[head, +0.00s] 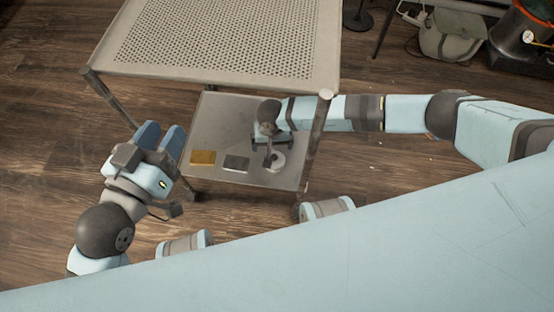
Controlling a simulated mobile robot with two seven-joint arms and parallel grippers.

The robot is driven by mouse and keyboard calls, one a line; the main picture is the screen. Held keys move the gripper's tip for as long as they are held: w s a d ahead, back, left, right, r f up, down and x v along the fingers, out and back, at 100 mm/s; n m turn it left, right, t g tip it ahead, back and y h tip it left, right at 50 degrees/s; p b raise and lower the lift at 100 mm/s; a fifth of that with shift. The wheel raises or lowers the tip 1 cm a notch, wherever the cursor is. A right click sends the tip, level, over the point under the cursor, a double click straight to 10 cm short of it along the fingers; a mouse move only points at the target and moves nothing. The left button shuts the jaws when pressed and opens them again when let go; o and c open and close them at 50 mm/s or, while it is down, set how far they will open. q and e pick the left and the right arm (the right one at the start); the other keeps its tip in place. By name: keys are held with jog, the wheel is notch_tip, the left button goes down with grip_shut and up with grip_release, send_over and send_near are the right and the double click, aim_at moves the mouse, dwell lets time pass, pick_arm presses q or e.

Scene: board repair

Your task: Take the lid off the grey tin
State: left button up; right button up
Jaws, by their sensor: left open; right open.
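A flat grey rectangular item (236,163) lies on the lower shelf of the cart; it may be the grey tin, but it is too small to tell a lid from a body. A pale round item (278,163) sits to its right, partly hidden by my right gripper (272,150). My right gripper reaches in over the lower shelf from the right and is open, right at the round item; I cannot tell whether they touch. My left gripper (160,137) is open and empty, to the left of the cart, outside the shelf.
A gold-yellow flat item (203,157) lies left of the grey one on the lower shelf (222,120). The perforated upper shelf (215,50) overhangs the back, with posts at the cart's corners. A bag (452,35) and a metal pot (520,38) stand far right.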

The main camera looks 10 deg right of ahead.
aim_at(274, 157)
notch_tip(274, 157, down, 6)
jog(key=shift+f+b, duration=0.1)
jog(key=shift+b, duration=0.9)
jog(key=f+b, duration=0.3)
jog(key=f, duration=0.1)
jog(key=shift+s+d+f, duration=0.1)
jog(key=shift+s+d, duration=0.1)
jog(key=shift+d, duration=0.05)
jog(key=shift+f, duration=0.4)
pick_arm(q)
jog(key=w+m, duration=0.1)
jog(key=a+m+t, duration=0.1)
jog(key=w+m+t, duration=0.1)
jog(key=shift+w+a+r+m+h, duration=0.3)
jog(key=shift+a+h, duration=0.05)
jog(key=shift+h, duration=0.05)
pick_arm(e)
jog(key=c, duration=0.9)
